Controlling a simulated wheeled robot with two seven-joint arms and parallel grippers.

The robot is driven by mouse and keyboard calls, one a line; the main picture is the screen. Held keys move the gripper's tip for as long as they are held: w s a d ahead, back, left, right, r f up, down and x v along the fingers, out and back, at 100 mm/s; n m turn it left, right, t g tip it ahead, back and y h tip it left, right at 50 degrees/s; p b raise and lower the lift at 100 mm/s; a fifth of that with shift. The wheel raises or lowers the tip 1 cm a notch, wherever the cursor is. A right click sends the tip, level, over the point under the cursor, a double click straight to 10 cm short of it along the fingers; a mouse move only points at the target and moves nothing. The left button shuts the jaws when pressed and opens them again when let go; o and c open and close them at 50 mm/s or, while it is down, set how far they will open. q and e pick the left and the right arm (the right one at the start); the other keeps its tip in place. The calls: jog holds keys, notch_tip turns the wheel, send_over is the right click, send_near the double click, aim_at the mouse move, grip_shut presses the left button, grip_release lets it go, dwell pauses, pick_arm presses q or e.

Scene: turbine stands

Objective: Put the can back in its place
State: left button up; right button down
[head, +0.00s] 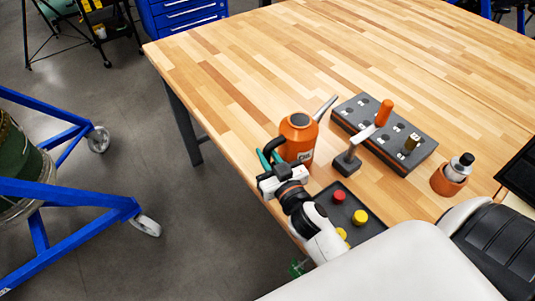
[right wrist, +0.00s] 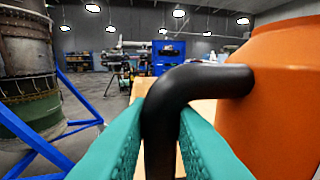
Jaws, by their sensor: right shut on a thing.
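The can is an orange oil can (head: 298,140) with a dark top opening, a thin grey spout pointing up and right, and a black handle (right wrist: 190,85). It is upright near the left edge of the wooden table; I cannot tell whether its base touches the tabletop. My right gripper (head: 268,160) is at the can's left side. In the right wrist view its teal fingers are shut on the black handle, with the orange body (right wrist: 275,95) close on the right. My left gripper is not in view.
A dark tray (head: 372,228) with red and yellow buttons or caps lies just right of my right gripper. An orange cup (head: 445,184) holds a bottle. The far table (head: 270,50) is clear.

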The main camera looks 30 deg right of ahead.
jog(key=c, duration=1.1)
grip_release()
jog(key=shift+o, duration=0.2)
jog(key=shift+s+a+b, duration=0.15)
jog(key=shift+s+b, duration=0.15)
jog(key=shift+s, duration=3.3)
